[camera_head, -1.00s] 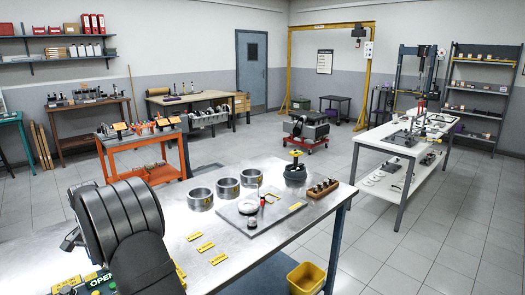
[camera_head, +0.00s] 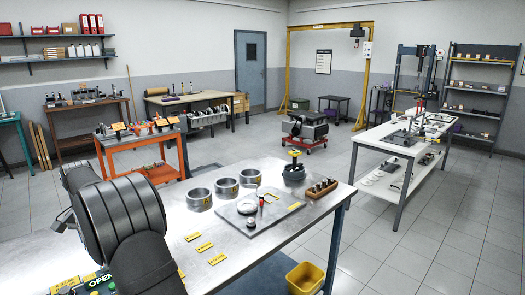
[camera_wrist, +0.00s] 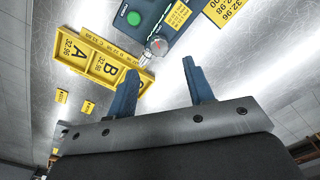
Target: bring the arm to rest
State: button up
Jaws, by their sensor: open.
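My gripper (camera_wrist: 160,72) shows in the wrist view with its two blue fingers apart and nothing between them. It hangs above the metal bench. My dark grey arm (camera_head: 125,220) stands folded at the left of the head view and hides part of the bench there. The gripper's fingers cannot be made out in the head view.
The wrist view shows a yellow tray (camera_wrist: 103,62) marked A and B and a dark device (camera_wrist: 152,22) with a green button. On the bench (camera_head: 262,235) stand several metal rings (camera_head: 200,199), a grey plate (camera_head: 240,215) and a wooden block (camera_head: 319,190) with small parts.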

notch_tip(320, 180, up, 10)
notch_tip(320, 180, down, 17)
jog(key=shift+f, duration=0.1)
jog(key=n, duration=0.8)
jog(key=shift+n, duration=0.4)
jog(key=n, duration=0.4)
jog(key=shift+n, duration=0.4)
jog(key=n, duration=0.4)
